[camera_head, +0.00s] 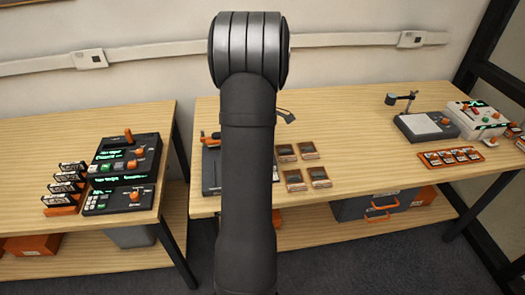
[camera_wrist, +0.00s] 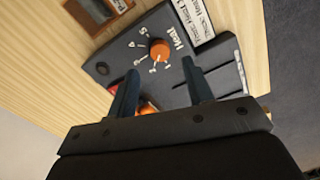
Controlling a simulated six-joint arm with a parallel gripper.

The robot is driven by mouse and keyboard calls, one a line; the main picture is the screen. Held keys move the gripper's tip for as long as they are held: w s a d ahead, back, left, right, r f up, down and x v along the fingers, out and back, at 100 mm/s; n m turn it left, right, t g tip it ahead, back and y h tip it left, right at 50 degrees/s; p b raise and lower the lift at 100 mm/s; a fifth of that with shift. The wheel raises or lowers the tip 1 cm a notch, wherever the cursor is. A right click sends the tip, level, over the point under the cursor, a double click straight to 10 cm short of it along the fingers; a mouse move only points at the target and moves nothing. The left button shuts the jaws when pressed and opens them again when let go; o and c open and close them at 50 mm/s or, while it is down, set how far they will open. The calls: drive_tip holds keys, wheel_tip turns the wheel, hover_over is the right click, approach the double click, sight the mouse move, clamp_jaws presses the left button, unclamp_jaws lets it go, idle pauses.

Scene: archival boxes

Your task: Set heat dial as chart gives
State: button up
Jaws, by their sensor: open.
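In the wrist view the heat dial is an orange knob (camera_wrist: 159,49) on a dark panel (camera_wrist: 108,68), with the word Heat and a ring of white numbers around it. Its setting is too small to tell. A white printed label (camera_wrist: 190,20) lies beside the dial; its words include Heat, but most are unreadable. My gripper (camera_wrist: 160,66) is open, its two fingers pointing toward the panel with the knob between and just beyond their tips, apart from both. In the head view my arm hides the gripper and most of a dark device (camera_head: 209,173).
A second orange part (camera_wrist: 147,108) shows between my fingers, partly hidden. Several small brown-framed pieces (camera_head: 294,180) lie right of my arm. A grey pad device (camera_head: 428,127) and orange tray (camera_head: 452,158) stand farther right. Dark control units (camera_head: 122,175) stand on the left table.

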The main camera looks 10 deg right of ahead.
wheel_tip(320, 180, down, 5)
drive_tip(key=shift+f, duration=0.1)
idle(0.3)
drive_tip(key=c, duration=1)
